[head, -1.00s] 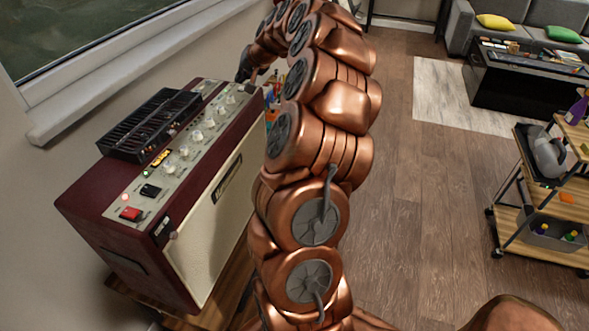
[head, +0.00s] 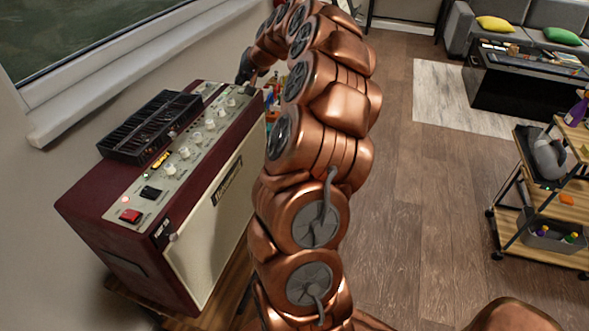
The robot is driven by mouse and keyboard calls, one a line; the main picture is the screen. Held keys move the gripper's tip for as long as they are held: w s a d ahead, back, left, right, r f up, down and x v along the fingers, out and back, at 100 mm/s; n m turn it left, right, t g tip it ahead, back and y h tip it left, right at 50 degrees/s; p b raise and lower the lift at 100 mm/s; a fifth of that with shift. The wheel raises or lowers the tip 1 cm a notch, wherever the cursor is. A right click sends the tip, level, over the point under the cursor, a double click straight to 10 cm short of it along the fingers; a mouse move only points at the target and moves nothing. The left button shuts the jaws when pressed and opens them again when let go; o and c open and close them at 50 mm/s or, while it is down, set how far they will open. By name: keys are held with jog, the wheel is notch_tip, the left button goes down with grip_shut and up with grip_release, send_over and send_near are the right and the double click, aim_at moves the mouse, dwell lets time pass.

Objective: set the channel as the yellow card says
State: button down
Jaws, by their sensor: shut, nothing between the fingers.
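A dark red amplifier (head: 95,215) with a cream front stands at the left. Its pale top panel carries a row of white knobs (head: 184,152), a black switch (head: 150,192) and a red switch (head: 130,215). A small yellow patch (head: 161,159) shows on the panel near the knobs; I cannot tell whether it is the card, and no writing is readable. My gripper (head: 244,70) is small and dark beyond the panel's far end, partly hidden by my arm. It is shut and empty; I cannot tell whether it touches the amplifier.
A black slatted unit (head: 150,125) lies on the amplifier's top beside the panel. A window sill (head: 110,65) runs behind it. Colourful small items (head: 271,95) show partly behind my arm. A wooden cart (head: 545,220) stands at the right, with open floor (head: 430,200) between.

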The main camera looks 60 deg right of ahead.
jog(key=shift+f, duration=0.15)
jog(key=shift+f+b, duration=0.3)
jog(key=shift+b, duration=0.15)
jog(key=shift+f, duration=0.2)
dwell(0.7)
jog(key=shift+r, duration=0.65)
jog(key=shift+r+p, duration=0.65)
jog(key=shift+r, duration=2.35)
